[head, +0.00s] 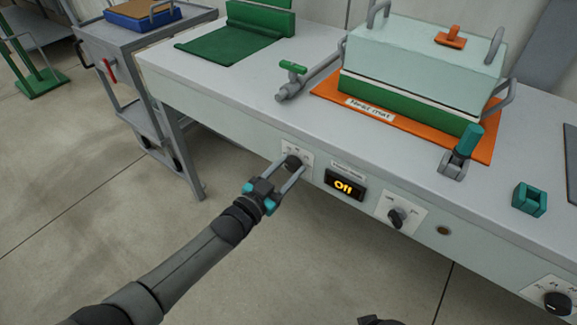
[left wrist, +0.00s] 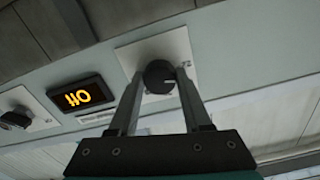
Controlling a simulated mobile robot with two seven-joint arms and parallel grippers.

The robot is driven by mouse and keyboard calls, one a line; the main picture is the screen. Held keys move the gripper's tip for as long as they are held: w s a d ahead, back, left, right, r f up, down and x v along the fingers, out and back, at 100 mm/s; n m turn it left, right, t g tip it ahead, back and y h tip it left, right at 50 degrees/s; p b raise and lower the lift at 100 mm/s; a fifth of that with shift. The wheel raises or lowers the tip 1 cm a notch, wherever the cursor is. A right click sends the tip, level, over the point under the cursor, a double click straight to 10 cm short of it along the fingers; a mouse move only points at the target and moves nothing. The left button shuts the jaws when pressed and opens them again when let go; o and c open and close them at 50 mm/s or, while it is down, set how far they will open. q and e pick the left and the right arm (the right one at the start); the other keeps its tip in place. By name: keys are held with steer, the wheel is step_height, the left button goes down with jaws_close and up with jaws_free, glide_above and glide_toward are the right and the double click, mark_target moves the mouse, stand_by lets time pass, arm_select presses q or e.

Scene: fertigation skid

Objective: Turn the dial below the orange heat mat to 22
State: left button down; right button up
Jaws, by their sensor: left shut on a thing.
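The orange heat mat (head: 322,88) lies on the bench top under a pale green lidded box, with a white label on its front edge. On the bench's front panel below are several dials. My left gripper (head: 292,172) is shut on the leftmost black dial (head: 293,161), its fingers on either side of the knob.
A second dial (head: 397,217) is right of the display, and a third dial (head: 556,302) is at the far right. The floor before the panel is clear.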

arm_select(q)
steer(key=shift+n, duration=1.3)
steer(key=shift+c, duration=1.7)
jaws_free()
steer(key=shift+s, duration=0.1)
